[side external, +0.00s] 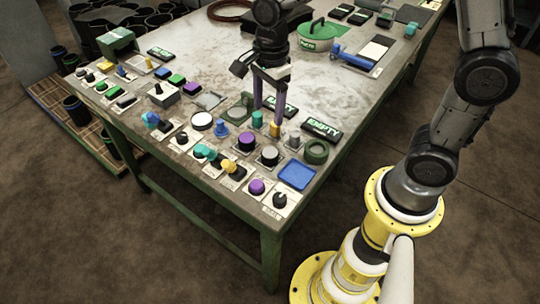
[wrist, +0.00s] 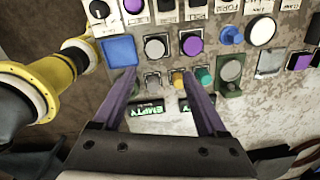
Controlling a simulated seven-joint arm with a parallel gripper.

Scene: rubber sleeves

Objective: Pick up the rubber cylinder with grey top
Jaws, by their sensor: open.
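A dark, wide cylinder with a grey top (side external: 270,153) stands upright near the table's front right part, between a purple-topped cylinder (side external: 247,141) and a blue tray (side external: 297,174). In the wrist view the grey-topped cylinder (wrist: 155,47) lies beyond my fingertips, between the blue tray (wrist: 118,52) and the purple top (wrist: 190,42). A smaller grey piece (side external: 293,139) stands behind it. My gripper (side external: 269,108) is open and empty, pointing down above the small pieces. In the wrist view my gripper (wrist: 160,74) has its two purple fingers wide apart.
Small yellow (side external: 275,129) and teal (side external: 257,119) pieces stand close under my fingers. A green ring (side external: 316,152) lies right of the grey-topped cylinder. Black "EMPTY" labels (side external: 321,130) lie behind. The table's middle is mostly clear.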

